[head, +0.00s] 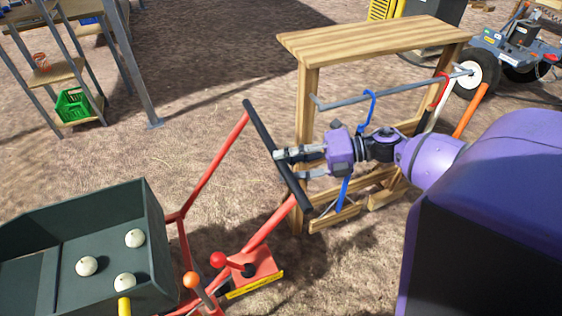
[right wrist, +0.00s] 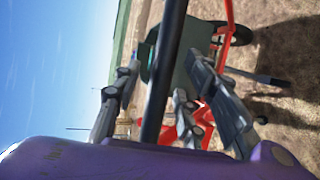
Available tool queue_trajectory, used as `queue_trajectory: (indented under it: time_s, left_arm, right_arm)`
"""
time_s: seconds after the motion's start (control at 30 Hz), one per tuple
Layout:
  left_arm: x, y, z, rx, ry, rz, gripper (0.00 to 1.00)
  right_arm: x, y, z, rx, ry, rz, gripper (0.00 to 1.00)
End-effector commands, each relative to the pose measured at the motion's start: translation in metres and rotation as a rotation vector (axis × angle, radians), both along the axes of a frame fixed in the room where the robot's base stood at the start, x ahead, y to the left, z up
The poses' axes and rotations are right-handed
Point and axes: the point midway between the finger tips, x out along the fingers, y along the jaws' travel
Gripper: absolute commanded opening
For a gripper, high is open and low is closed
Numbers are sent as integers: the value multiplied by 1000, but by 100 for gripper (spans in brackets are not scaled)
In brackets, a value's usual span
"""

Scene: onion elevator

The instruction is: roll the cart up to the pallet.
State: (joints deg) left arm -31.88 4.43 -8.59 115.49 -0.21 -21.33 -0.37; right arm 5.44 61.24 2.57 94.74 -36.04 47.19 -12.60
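The cart has a red frame (head: 207,167), a dark green bin (head: 60,230) at the lower left with a few white onions in it, and a black handle bar (head: 268,143). My right gripper (head: 290,164) comes from the right and is at the handle bar. Its fingers are spread on either side of the bar, and the bar also runs between them in the right wrist view (right wrist: 166,75). I cannot tell whether they touch it. My left gripper is not in view. I see no clear pallet in either view.
A wooden stand (head: 375,38) with hanging tools is just behind my right gripper. A red base with levers (head: 252,268) sits beside the bin. A metal rack holds a green crate (head: 72,104) at upper left. A wheeled machine (head: 520,45) stands upper right. Bare ground lies between.

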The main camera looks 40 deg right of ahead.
Motion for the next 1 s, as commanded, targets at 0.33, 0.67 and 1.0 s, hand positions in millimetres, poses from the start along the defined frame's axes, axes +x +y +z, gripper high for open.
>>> queue_trajectory:
  time_s: [0.33,0.67,1.0]
  left_arm:
    - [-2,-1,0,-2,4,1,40]
    - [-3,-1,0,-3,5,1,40]
    - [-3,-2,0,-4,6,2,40]
  right_arm:
    - [12,16,-6,1,2,-3,38]
    - [11,15,-6,2,2,-3,13]
    - [11,15,-5,1,1,-2,0]
